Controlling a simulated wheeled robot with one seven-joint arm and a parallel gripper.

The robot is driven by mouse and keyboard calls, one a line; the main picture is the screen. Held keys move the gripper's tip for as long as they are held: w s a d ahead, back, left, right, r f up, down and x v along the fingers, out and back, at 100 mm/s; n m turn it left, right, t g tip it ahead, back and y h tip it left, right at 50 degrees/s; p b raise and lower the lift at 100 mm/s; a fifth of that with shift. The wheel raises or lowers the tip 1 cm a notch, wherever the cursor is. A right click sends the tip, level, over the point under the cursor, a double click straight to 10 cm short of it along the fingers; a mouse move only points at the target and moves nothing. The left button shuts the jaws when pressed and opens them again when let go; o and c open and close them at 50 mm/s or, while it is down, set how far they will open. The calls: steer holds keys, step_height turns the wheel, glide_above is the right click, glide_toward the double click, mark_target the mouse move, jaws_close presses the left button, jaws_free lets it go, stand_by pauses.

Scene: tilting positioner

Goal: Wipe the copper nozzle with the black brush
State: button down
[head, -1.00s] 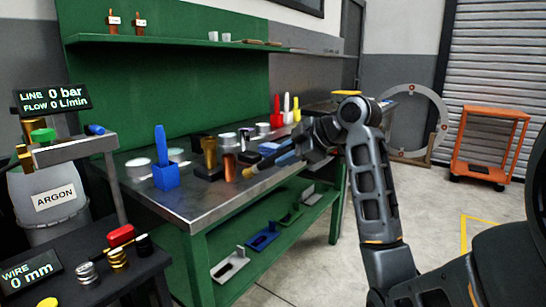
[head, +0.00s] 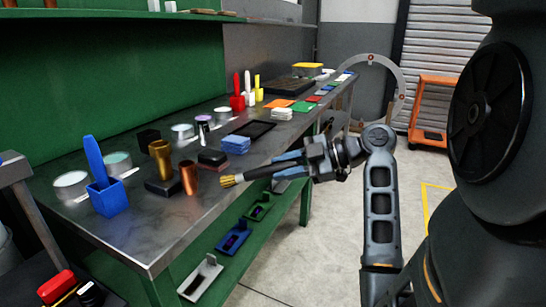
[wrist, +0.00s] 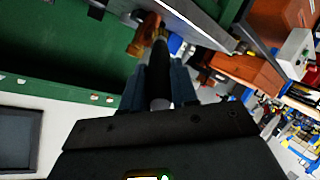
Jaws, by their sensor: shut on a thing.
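The copper nozzle (head: 189,178) stands upright near the front edge of the steel bench (head: 150,233) in the head view. A brass-coloured cylinder (head: 161,160) stands just behind and left of it, by a dark block. My gripper (head: 288,166) is shut on the black brush (head: 257,173) and holds it roughly level, its yellow bristles pointing left. The bristle tip is right of the nozzle, with a visible gap. In the wrist view the brush handle (wrist: 160,75) runs forward between my fingers; I cannot clearly tell its tip from the coppery shape beyond.
A blue brush in a blue holder (head: 108,195) stands left on the bench, beside round tins. Coloured brackets lie on the lower shelf.

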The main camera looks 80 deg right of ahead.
steer(key=shift+w+a+p, duration=0.2)
steer(key=shift+w+p, duration=0.3)
steer(key=shift+w, duration=2.4)
steer(key=shift+w+b, duration=0.35)
steer(key=shift+w, duration=1.05)
steer(key=d+b, duration=0.2)
steer(key=d, duration=0.1)
steer(key=shift+d, duration=0.4)
steer(key=shift+w, duration=0.1)
steer(key=shift+a, duration=0.1)
